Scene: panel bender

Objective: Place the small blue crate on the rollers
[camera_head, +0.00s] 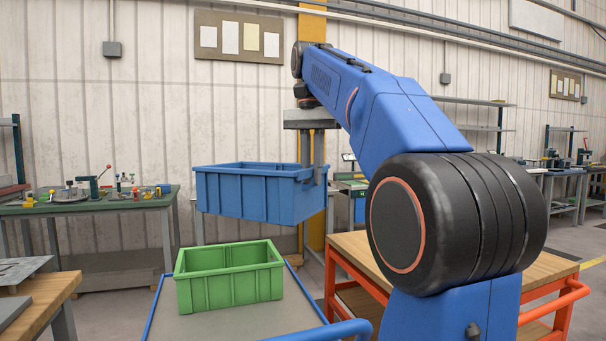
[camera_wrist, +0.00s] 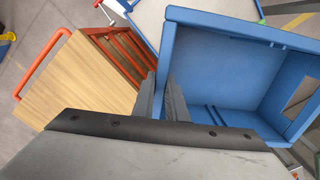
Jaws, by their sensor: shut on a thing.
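The small blue crate (camera_head: 245,194) hangs level in the air in the head view, above and behind a green crate. My gripper (camera_head: 312,172) points down and is shut on the crate's right wall. In the wrist view the blue crate (camera_wrist: 225,75) is open-topped and looks empty. There my gripper (camera_wrist: 163,95) has its fingers on either side of the crate's left wall. I cannot make out the rollers for certain in either view.
A green crate (camera_head: 230,279) stands on a grey-topped cart (camera_head: 237,323) with blue rails. An orange cart with a wooden top (camera_head: 354,250) stands to the right, partly behind my arm. A green workbench (camera_head: 85,207) with tools stands at the back left. A wooden table edge is at the left.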

